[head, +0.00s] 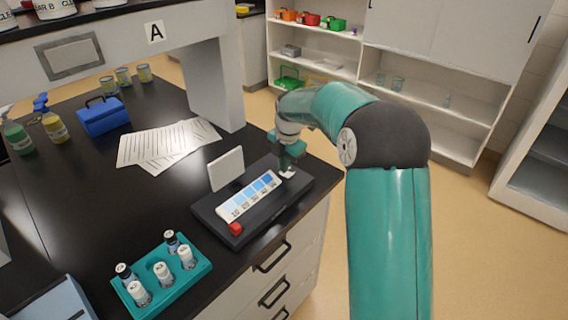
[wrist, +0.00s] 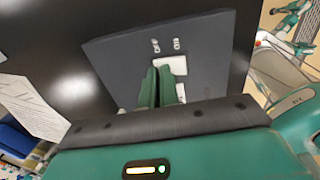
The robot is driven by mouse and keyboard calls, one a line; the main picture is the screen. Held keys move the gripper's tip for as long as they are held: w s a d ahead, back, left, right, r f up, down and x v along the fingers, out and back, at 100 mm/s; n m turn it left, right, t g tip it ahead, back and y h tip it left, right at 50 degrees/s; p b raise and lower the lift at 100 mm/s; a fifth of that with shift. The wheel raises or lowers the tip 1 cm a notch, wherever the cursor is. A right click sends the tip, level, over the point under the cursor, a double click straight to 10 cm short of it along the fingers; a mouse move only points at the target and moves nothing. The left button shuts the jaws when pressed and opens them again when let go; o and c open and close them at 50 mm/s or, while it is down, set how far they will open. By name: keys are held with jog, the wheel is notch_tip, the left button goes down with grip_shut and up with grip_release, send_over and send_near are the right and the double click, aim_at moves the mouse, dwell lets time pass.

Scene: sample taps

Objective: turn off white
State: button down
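A dark box (head: 212,213) lies near the bench's front edge. It carries a sloped strip (head: 250,196) of blue-shaded squares with numbers, a red knob (head: 235,229) and an upright white plate (head: 226,168). A small white piece (head: 288,174) is at its right end. My gripper (head: 289,163) is just above that end. In the wrist view, my gripper's green fingers (wrist: 162,72) are together, over the dark surface (wrist: 115,58). A white piece (wrist: 173,65) shows beyond and beside the fingertips; I cannot tell whether they touch it. Two small white markings (wrist: 166,45) lie further out.
A teal rack (head: 203,271) with several capped vials stands at the front left of the box. Papers (head: 165,145) and a blue case (head: 103,116) lie behind. A bench post (head: 215,85) rises close behind my gripper. Open floor (head: 480,240) is to the right.

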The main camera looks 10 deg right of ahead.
jog(key=shift+s+f, duration=0.1)
jog(key=shift+f, duration=0.2)
jog(key=shift+s+d, duration=0.55)
jog(key=shift+s, duration=0.15)
jog(key=shift+r, duration=0.1)
